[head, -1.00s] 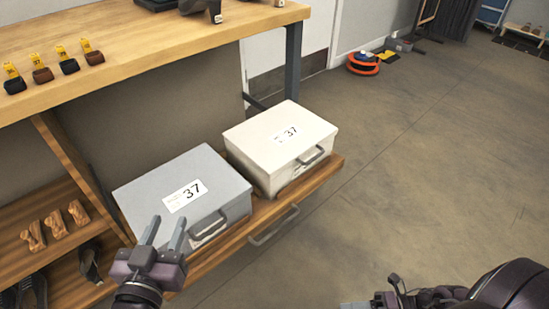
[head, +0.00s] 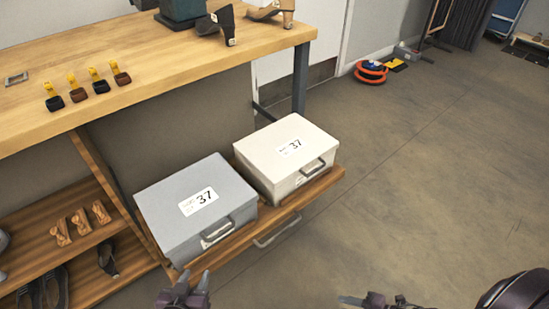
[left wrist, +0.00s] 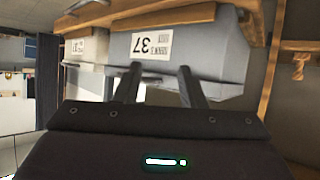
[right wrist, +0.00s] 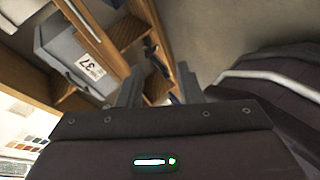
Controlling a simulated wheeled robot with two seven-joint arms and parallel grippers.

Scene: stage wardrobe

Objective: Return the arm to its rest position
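My left gripper (head: 185,290) is at the bottom edge of the head view, in front of and below the grey box. Its two fingers are apart with nothing between them in the left wrist view (left wrist: 153,90). My right gripper (head: 385,301) is at the bottom edge, right of the boxes. Its fingers are apart and empty in the right wrist view (right wrist: 160,90). The grey box (head: 160,205), labelled 37, stands closed on the pulled-out drawer (head: 325,186). A closed white box (head: 270,150), also labelled 37, stands beside it. Neither gripper touches a box.
The wooden workbench (head: 150,65) above holds several small yellow-tagged items and shoe forms (head: 222,22). Lower shelves (head: 125,262) at left hold shoes and wooden forms. An orange cable reel (head: 371,72) lies by the wall. The floor (head: 430,190) at right is clear.

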